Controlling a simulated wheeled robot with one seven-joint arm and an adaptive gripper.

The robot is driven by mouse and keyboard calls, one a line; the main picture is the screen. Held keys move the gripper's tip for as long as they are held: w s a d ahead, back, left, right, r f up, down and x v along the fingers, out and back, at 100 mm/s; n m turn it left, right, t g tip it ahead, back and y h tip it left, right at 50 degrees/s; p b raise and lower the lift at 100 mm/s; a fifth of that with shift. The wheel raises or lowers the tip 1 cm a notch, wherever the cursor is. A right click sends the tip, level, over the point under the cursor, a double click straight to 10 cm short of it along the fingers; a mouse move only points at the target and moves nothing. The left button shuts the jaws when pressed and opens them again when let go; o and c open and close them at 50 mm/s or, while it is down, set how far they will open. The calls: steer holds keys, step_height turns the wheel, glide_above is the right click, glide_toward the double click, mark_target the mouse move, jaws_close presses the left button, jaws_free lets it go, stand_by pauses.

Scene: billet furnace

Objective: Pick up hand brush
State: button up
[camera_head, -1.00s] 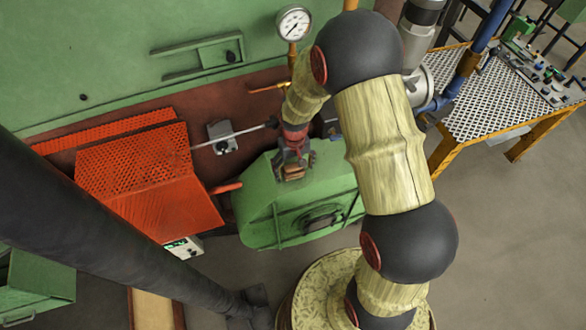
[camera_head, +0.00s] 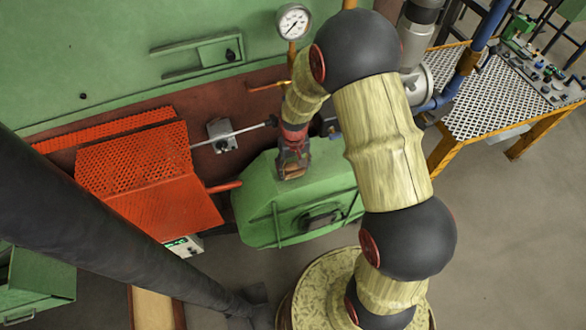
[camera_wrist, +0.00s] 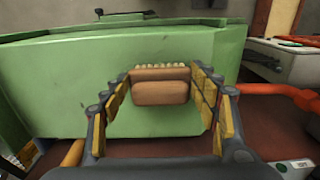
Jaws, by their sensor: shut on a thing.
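The hand brush (camera_wrist: 160,90) has an orange-brown back and a row of pale bristles along its far edge. In the wrist view it sits between the two fingers of my gripper (camera_wrist: 160,86), whose yellow pads are against its ends. In the head view the brush (camera_head: 292,171) is a small brown block at the fingertips of my gripper (camera_head: 293,168), over the top of a green housing. I cannot tell whether the brush still touches the housing. Its underside is hidden.
The green housing (camera_head: 265,200) stands below my gripper. An orange perforated guard (camera_head: 140,165) is to the left, with a rod between it and my wrist. A pressure gauge (camera_head: 293,21) is above. A perforated table (camera_head: 490,95) stands at the right; the floor there is clear.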

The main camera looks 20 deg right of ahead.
mark_target(294, 166)
steer(key=shift+c, duration=1.2)
steer(key=shift+w+r, duration=0.1)
steer(key=shift+r, duration=0.3)
step_height(294, 166, up, 2)
steer(key=shift+r+b, duration=0.25)
steer(key=shift+b, duration=0.4)
steer(key=s+d+r+b, duration=0.2)
steer(key=s+d+r, duration=0.3)
steer(key=s+r, duration=0.4)
steer(key=s, duration=0.4)
steer(key=shift+s+r, duration=0.15)
steer(key=shift+r, duration=0.2)
